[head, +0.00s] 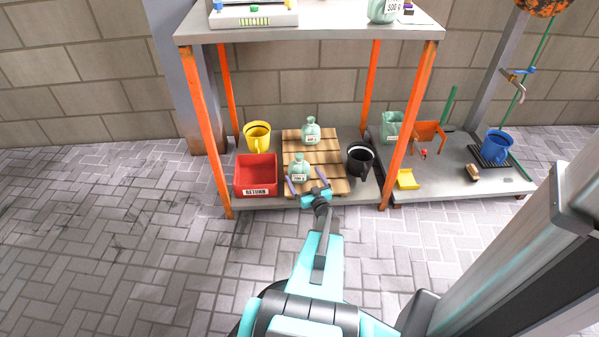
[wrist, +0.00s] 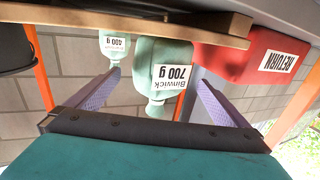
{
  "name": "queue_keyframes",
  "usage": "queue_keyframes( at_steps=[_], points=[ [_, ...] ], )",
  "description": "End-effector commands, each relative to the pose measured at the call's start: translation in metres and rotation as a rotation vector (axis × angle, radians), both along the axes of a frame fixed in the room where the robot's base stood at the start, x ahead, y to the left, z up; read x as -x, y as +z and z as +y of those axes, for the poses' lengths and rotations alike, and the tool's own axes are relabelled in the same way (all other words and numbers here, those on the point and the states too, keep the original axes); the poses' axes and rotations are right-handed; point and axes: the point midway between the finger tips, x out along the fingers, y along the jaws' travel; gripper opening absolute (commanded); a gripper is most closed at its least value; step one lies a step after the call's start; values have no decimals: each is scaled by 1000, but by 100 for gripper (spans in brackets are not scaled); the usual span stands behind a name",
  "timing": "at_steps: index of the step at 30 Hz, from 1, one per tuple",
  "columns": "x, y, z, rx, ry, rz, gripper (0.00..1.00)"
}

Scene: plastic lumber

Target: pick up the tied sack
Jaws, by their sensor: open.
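A pale green tied sack (head: 299,172) stands upright at the front left of the wooden slatted pallet (head: 327,153); in the wrist view, which is upside down, this sack (wrist: 164,58) reads "Binwick 700 g". A second tied sack (head: 311,132) stands behind it on the pallet; its label reads 400 g in the wrist view (wrist: 114,46). My gripper (head: 305,177) is open at the pallet's front edge, its two purple fingers spread. In the wrist view the 700 g sack lies between the fingers (wrist: 157,80); I cannot tell if either touches it.
Orange posts (head: 207,135) and the upper shelf (head: 310,34) frame the space. Another green sack (head: 382,10) is on the upper shelf.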

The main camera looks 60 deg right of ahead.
Motion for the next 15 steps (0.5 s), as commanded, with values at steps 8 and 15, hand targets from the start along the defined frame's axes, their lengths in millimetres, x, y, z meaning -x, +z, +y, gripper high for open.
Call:
queue_keyframes(
  at_steps=[8,15],
  points=[
    [-6,-2,-4,0,0,0,100],
    [-28,-3,-17,1,1,-1,100]
  ],
)
